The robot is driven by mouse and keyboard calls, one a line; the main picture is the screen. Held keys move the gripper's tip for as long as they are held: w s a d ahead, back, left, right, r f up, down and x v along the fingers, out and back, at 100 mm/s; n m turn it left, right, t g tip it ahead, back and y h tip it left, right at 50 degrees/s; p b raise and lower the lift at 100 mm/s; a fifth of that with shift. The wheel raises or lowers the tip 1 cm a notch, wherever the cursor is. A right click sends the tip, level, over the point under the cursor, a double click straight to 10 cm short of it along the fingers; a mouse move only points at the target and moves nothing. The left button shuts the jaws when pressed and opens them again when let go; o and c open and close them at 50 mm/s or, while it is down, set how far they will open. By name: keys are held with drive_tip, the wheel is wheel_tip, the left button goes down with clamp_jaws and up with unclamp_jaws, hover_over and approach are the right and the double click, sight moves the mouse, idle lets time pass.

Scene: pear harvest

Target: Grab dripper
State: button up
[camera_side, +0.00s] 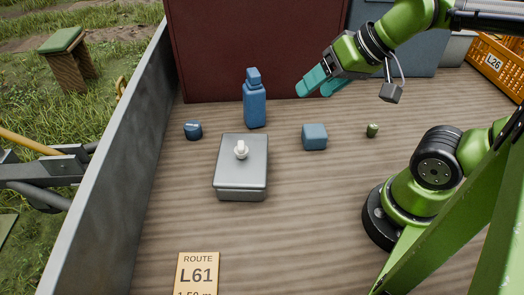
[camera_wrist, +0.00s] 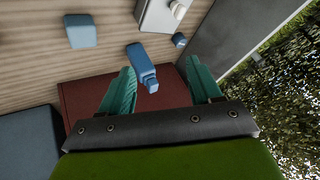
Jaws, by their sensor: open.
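No object is plainly recognisable as a dripper. A blue bottle (camera_side: 255,106) with a blue cap stands upright on the ribbed truck bed, in front of the dark red box. It also shows in the wrist view (camera_wrist: 142,64), appearing between my teal fingers and beyond their tips. My gripper (camera_side: 312,88) is open and empty, above and to the right of the bottle in the side view. Both fingers also show, spread apart, in the wrist view (camera_wrist: 161,66). Nothing touches them.
A grey lidded box (camera_side: 241,178) with a pale knob stands before the bottle. Near it are a small dark blue object (camera_side: 193,130), a blue block (camera_side: 314,137) and a small green object (camera_side: 372,130). The dark red box (camera_side: 262,50) stands behind; a grey wall (camera_side: 110,140) bounds the left.

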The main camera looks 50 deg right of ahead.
drive_tip(key=m+g+h, duration=0.1)
drive_tip(key=g+h, duration=0.1)
drive_tip(key=g, duration=0.5)
hover_over(374, 125)
wheel_tip(374, 125, down, 8)
drive_tip(key=f, duration=1)
drive_tip(key=shift+s+a+f, duration=0.1)
drive_tip(key=shift+a+f, duration=0.1)
drive_tip(key=shift+d+f, duration=0.1)
drive_tip(key=shift+f, duration=2.8)
drive_tip(key=c, duration=1.1)
drive_tip(key=shift+r, duration=0.1)
